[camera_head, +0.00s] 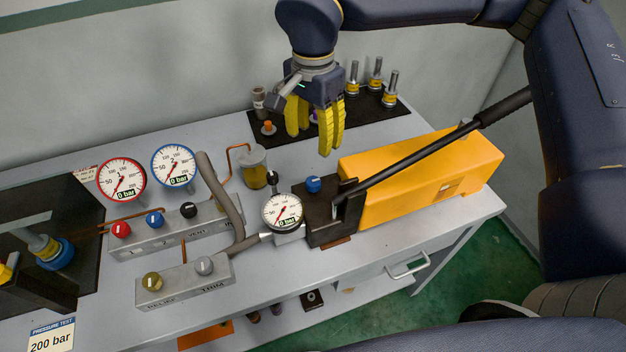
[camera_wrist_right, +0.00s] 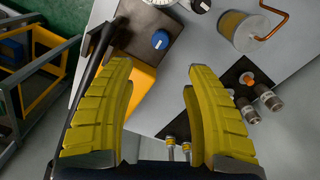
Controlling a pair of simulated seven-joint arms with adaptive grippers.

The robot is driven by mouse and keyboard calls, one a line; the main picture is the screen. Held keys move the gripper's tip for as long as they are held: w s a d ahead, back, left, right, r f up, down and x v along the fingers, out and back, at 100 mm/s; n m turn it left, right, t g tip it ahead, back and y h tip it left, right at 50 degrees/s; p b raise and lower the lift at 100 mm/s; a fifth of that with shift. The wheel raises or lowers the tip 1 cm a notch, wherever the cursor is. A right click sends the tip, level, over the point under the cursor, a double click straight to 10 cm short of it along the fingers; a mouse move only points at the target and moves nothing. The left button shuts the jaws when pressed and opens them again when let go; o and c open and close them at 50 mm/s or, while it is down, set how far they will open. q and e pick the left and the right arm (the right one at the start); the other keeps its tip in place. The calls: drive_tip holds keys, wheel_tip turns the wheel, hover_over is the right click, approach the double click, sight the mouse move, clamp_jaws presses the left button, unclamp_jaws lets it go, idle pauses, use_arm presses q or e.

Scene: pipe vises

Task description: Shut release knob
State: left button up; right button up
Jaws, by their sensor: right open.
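A blue knob (camera_head: 314,185) sits on top of the black block (camera_head: 328,215) at the front of the orange hand pump (camera_head: 420,185). It is the likely release knob, though no label on it is readable. It also shows in the right wrist view (camera_wrist_right: 160,40), beyond my fingertips. My right gripper (camera_head: 315,135) is open and empty, with yellow fingers pointing down. It hangs above the bench behind the blue knob, apart from it. Both fingers also show in the right wrist view (camera_wrist_right: 158,95). My left gripper is out of view.
The pump's long black lever (camera_head: 440,148) slants up to the right of the knob. A round gauge (camera_head: 283,211) reading 0 bar stands left of it. An amber jar (camera_head: 254,167) is behind. A dark mat (camera_head: 375,112) holds several fittings. Valve blocks (camera_head: 185,282) with knobs lie left.

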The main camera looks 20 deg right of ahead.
sight(313, 181)
wheel_tip(313, 181, down, 14)
drive_tip(key=shift+f, duration=0.2)
idle(0.4)
drive_tip(key=shift+c, duration=0.2)
clamp_jaws()
